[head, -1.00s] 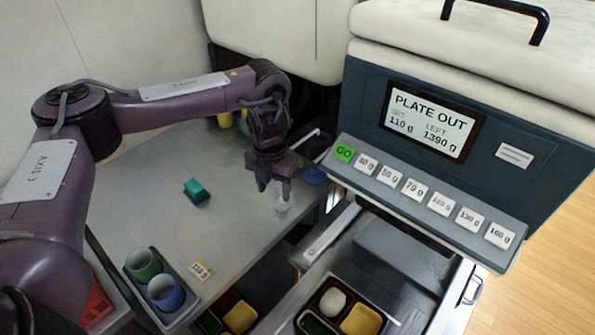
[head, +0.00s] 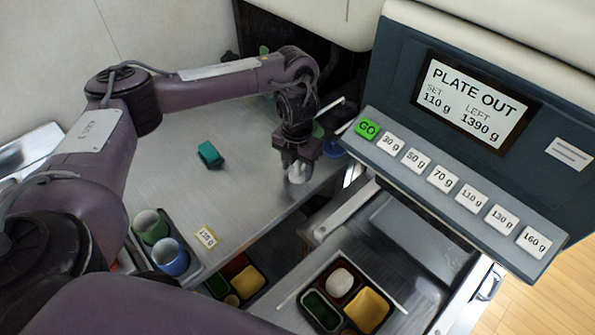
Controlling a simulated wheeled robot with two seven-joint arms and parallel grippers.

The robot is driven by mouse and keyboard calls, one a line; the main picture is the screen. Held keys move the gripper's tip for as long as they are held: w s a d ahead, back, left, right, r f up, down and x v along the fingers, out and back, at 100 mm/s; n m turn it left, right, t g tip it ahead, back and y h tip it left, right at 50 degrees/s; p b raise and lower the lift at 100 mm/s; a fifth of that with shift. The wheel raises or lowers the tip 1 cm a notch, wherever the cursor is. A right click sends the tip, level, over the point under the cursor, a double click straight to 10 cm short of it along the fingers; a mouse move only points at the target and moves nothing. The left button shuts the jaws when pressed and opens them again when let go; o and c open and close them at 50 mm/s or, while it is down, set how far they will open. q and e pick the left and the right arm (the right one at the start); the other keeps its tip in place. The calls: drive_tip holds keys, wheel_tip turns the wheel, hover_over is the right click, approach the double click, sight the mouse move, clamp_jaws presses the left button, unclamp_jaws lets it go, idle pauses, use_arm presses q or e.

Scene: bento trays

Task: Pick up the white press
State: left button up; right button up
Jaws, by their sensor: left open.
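The white press (head: 297,175) is a small white piece standing on the steel counter (head: 240,135), near the counter's right edge. My left gripper (head: 297,168) points down directly over it. Its fingers are open and stand at either side of the press's upper part. I cannot tell whether they touch it. The fingers and the gripper body hide the top of the press. My right gripper is not in view.
A teal block (head: 210,154) lies left of the press. A blue round thing (head: 334,148) is close on the right. Green (head: 151,226) and blue (head: 170,257) cups stand at front left beside a "110 g" card (head: 206,237). The dispenser (head: 460,180) and a bento tray (head: 345,297) are at right.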

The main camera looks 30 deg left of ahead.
use_arm(q)
drive_tip(key=shift+f, duration=0.2)
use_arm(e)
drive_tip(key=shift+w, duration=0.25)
use_arm(q)
clamp_jaws()
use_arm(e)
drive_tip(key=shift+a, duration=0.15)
